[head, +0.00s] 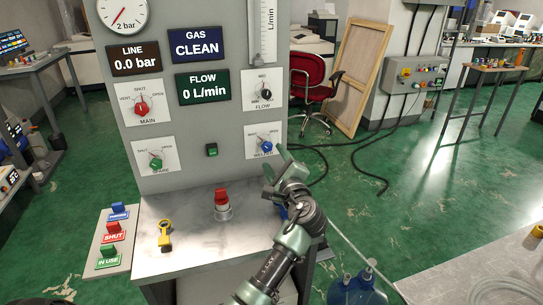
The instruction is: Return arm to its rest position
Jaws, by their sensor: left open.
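My left arm comes up from the bottom middle of the head view. Its gripper (276,163) is open with nothing seen between its fingers. It is just below and right of the blue knob (266,146) on the grey gas panel (215,165); I cannot tell whether it touches the panel. The panel also carries a red MAIN knob (141,108), a green knob (156,163) and a black FLOW knob (266,94). Its signs read LINE 0.0 bar, GAS CLEAN and FLOW 0 L/min. My right gripper is not seen.
A red-topped fitting (222,203) and a yellow item (165,235) stand on the metal shelf (195,262). Blue, red SHUT (112,232) and green IN USE tags sit at left. A blue bottle (357,289) and a pale table (480,270) are at lower right. Green floor is open beyond.

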